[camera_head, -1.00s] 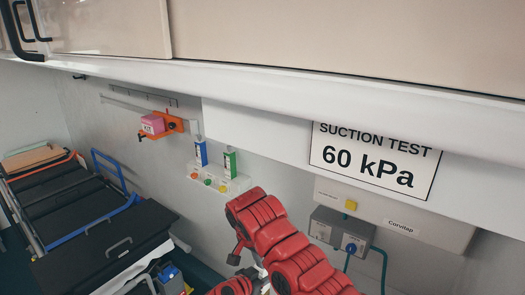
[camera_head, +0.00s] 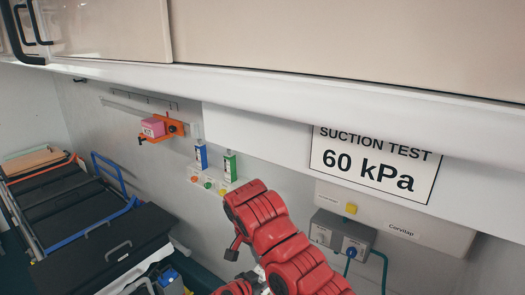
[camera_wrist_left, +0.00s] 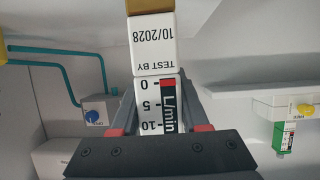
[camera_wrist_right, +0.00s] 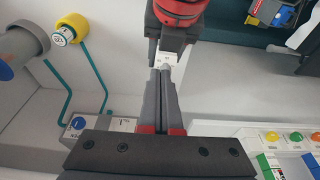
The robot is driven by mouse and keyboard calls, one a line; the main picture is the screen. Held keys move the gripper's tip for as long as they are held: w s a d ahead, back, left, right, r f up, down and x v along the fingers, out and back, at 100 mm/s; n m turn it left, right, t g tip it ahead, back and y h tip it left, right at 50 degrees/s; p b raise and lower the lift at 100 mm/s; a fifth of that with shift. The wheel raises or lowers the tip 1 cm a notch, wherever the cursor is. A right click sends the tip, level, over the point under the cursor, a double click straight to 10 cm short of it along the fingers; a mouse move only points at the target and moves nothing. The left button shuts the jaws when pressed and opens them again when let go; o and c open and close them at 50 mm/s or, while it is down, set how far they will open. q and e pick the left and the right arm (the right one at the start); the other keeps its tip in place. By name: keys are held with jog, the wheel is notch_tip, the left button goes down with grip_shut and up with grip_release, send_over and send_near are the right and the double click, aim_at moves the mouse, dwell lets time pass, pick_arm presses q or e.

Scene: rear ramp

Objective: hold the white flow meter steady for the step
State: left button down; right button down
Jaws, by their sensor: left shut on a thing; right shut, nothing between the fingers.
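The white flow meter (camera_wrist_left: 147,103) stands between the fingers of my left gripper (camera_wrist_left: 158,112) in the left wrist view. It carries an L/min scale, upside down there, with a white "TEST BY 10/2028" label (camera_wrist_left: 152,45) adjoining it. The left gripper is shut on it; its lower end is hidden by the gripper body. My right gripper (camera_wrist_right: 162,78) is shut and empty in the right wrist view, its fingers together. A small white piece (camera_wrist_right: 165,60) shows by its fingertips; I cannot tell whether they touch. Neither gripper's fingers show clearly in the head view.
A "SUCTION TEST 60 kPa" sign (camera_head: 372,162) hangs above a grey box (camera_head: 343,233) with teal hoses. A wall outlet panel (camera_head: 213,184) holds a blue and a green unit. An orange clamp (camera_head: 174,128) is on the wall rail. A stretcher (camera_head: 85,235) stands at left.

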jog(key=shift+w+v, duration=0.1)
jog(key=shift+v, duration=0.5)
jog(key=shift+w+v, duration=0.15)
jog(key=shift+v, duration=0.45)
jog(key=shift+d+r, duration=0.1)
jog(key=shift+d, duration=0.1)
